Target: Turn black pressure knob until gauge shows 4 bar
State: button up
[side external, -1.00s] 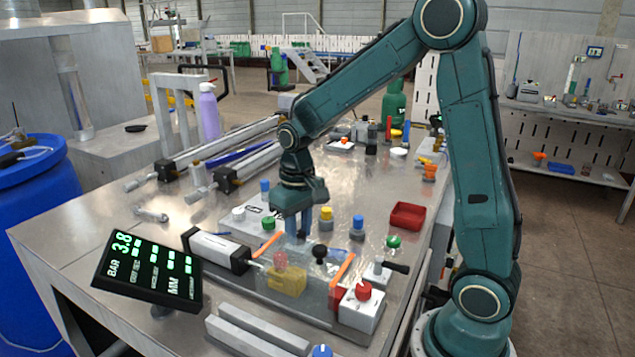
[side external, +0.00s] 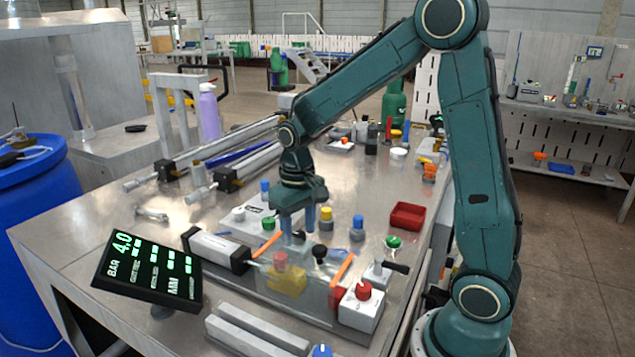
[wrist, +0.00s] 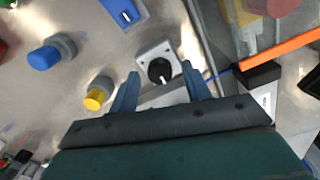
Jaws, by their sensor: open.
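The black knob (wrist: 160,71) has a white pointer line and sits on a light square base in the wrist view. In the side view a dark piece of it shows below my fingers (side external: 298,237). My gripper (wrist: 160,74) is open, with one blue finger on each side of the knob and visible gaps between. It also shows in the side view (side external: 298,230), pointing down; whether the tips are still level with the knob is unclear. The tilted black display (side external: 150,270) at the front left reads 4.0 BAR in green digits.
A clear-covered station with a yellow block (side external: 287,280) stands in front of my gripper. A black ball-topped lever (side external: 319,252) is close by on the right. Blue (side external: 357,228) and yellow (side external: 326,218) capped cylinders and a red tray (side external: 407,215) stand behind and right.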

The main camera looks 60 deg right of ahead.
aim_at(299, 234)
notch_tip(299, 234, up, 14)
jog(key=shift+f, duration=0.15)
dwell(0.5)
jog(key=shift+s, duration=0.1)
jog(key=s+a+n+t, duration=0.1)
jog(key=s+a+t, duration=0.1)
jog(key=s, duration=0.6)
jog(key=s+a+n+t, duration=0.2)
jog(key=s+a+t, duration=0.1)
jog(key=s, duration=0.6)
jog(key=shift+s+a+f+t, duration=0.2)
jog(key=shift+a+f+t, duration=0.1)
jog(key=shift+a+f, duration=0.2)
dwell(1.9)
